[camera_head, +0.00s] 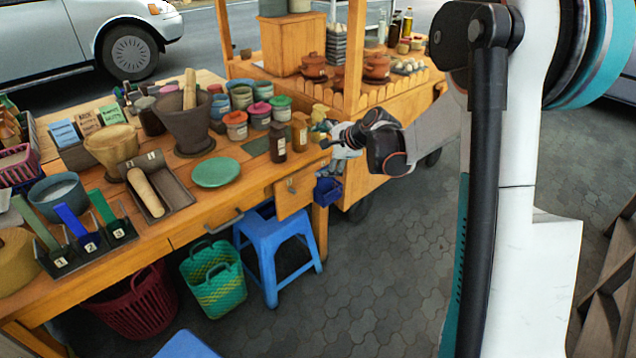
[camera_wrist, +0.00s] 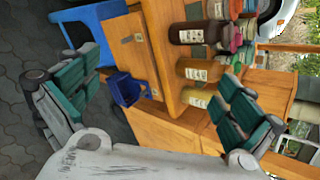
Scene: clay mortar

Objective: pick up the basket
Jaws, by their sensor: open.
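A small blue basket (camera_head: 327,190) hangs at the right end of the wooden table, below the tabletop. It also shows in the wrist view (camera_wrist: 124,90), between the two fingers but farther off. A green and yellow woven basket (camera_head: 212,277) stands on the ground under the table. A dark red basket (camera_head: 135,303) stands to its left, partly under the tabletop. My gripper (camera_head: 335,140) is at the table's right end, above the small blue basket in the head view. In the wrist view its teal-padded fingers (camera_wrist: 158,80) are spread wide with nothing held.
A blue stool (camera_head: 275,245) stands beside the green basket. Bottles (camera_head: 278,142) stand near the table's right edge, close to my gripper. A wooden cart (camera_head: 345,95) with pots is behind. The paved ground (camera_head: 390,270) right of the table is clear.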

